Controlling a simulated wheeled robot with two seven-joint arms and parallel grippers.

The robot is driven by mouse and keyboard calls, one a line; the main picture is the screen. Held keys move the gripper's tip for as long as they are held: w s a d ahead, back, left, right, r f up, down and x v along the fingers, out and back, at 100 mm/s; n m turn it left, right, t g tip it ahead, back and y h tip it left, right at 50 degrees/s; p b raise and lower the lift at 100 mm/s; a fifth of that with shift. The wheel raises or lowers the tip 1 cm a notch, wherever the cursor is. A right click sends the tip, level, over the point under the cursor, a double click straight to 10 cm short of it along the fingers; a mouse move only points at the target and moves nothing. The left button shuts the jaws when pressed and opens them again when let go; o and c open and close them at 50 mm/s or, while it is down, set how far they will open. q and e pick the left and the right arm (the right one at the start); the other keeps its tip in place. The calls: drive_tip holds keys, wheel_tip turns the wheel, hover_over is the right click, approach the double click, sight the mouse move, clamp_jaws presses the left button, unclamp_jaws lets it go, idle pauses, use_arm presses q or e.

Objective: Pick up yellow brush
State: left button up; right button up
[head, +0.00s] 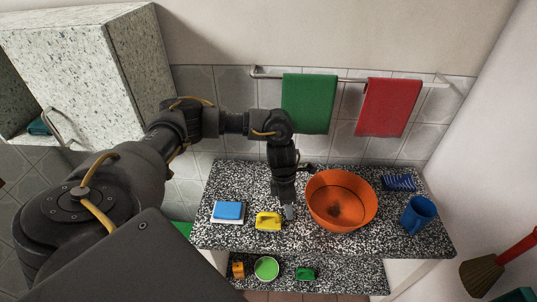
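The yellow brush (268,222) lies on the speckled counter (245,243), near its front edge and left of the orange basin. My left arm reaches in from the left and bends down over the counter. My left gripper (289,211) points down just right of the brush, between it and the basin. It looks apart from the brush, and its fingers are too small and dark to show whether they are open. My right gripper is not in view.
A large orange basin (326,222) stands close right of my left gripper. A blue sponge (228,210) lies left of the brush. A blue mug (418,214) and a blue striped item (398,183) are at right. A lower shelf (345,277) holds small items, including a green bowl (266,268).

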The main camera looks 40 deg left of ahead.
sight(269, 213)
use_arm(q)
drive_tip(key=s+a+r+m+g+y, duration=0.1)
drive_tip(key=a+r, duration=0.3)
drive_tip(key=a, duration=0.3)
drive_tip(key=x, duration=0.5)
drive_tip(key=shift+a+f, duration=0.15)
drive_tip(key=shift+f, duration=0.25)
drive_tip(key=shift+s+f+p, duration=0.15)
drive_tip(key=shift+p, duration=0.4)
drive_tip(key=p+x, duration=0.2)
drive_tip(key=x, duration=0.1)
drive_tip(key=shift+d+f, duration=0.25)
drive_tip(key=shift+f, duration=0.7)
clamp_jaws()
